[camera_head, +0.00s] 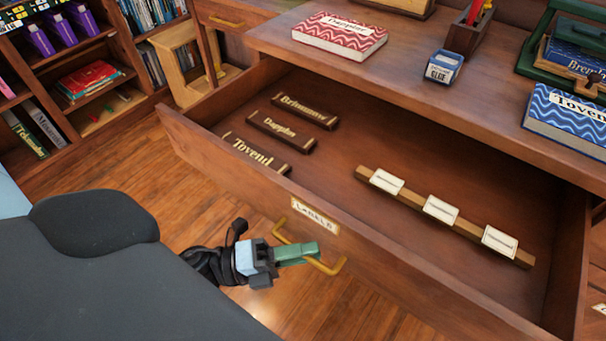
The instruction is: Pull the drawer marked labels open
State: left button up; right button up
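The wooden drawer marked "Labels" (232,176) is pulled well out of the desk, its inside open to view. Its front carries a cream name plate (315,215) and a brass handle (333,268) below it. My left gripper (308,250), with green fingers, is at this handle. Its fingers look closed across the bar, which is partly hidden behind them. My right gripper is not in view.
In the drawer lie several dark name plates (268,157) and a wooden strip with white cards (408,197). The desktop holds a red patterned book (340,36), a blue box (444,67) and a blue book (567,117). Bookcases stand at left; wooden floor is clear.

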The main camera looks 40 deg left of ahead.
pick_arm(q)
jog(key=shift+a, duration=0.1)
jog(key=v, duration=0.7)
jog(key=shift+s+a, duration=0.2)
jog(key=shift+s, duration=0.1)
